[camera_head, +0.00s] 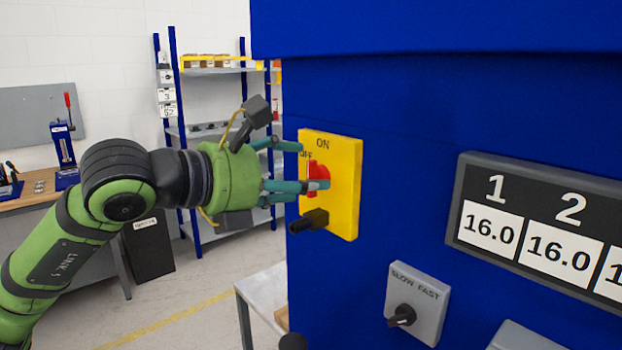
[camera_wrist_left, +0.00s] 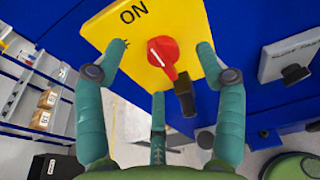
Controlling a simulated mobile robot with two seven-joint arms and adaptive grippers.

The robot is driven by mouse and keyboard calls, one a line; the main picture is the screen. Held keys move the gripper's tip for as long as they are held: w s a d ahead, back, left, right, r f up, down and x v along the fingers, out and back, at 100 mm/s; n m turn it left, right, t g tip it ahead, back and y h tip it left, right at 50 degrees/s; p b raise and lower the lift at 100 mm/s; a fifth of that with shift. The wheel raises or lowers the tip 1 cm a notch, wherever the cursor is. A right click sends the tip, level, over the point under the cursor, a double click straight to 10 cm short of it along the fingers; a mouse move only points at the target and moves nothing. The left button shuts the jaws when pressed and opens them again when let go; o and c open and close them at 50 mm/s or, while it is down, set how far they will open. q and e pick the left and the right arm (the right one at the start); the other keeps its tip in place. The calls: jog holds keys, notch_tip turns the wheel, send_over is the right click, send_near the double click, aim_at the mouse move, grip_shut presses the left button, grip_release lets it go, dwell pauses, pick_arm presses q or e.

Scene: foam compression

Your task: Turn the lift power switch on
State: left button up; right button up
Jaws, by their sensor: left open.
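The lift power switch is a red knob (camera_head: 317,174) on a yellow plate (camera_head: 346,195) marked ON at the top, on the blue machine. An OFF label at the plate's left is partly covered. The red knob also shows in the left wrist view (camera_wrist_left: 163,50), with a white line on its face pointing down and slightly right. My left gripper (camera_head: 312,166) is open, its teal fingers spread around the knob. Contact cannot be told. In the left wrist view the gripper (camera_wrist_left: 161,60) has two fingers beside the knob and one below. My right gripper is not in view.
A black knob (camera_head: 309,221) sticks out at the plate's bottom, close below the fingers. A grey SLOW/FAST dial box (camera_head: 417,301) and a number display (camera_head: 530,240) are right on the blue machine. Shelves (camera_head: 215,130) and a workbench (camera_head: 30,195) stand behind at left.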

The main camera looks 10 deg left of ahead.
pick_arm(q)
jog(key=f+b+v, duration=0.1)
jog(key=b+v, duration=0.2)
jog(key=v, duration=0.3)
jog(key=shift+s+a, duration=0.35)
jog(key=shift+s, duration=0.1)
jog(key=shift+f, duration=0.2)
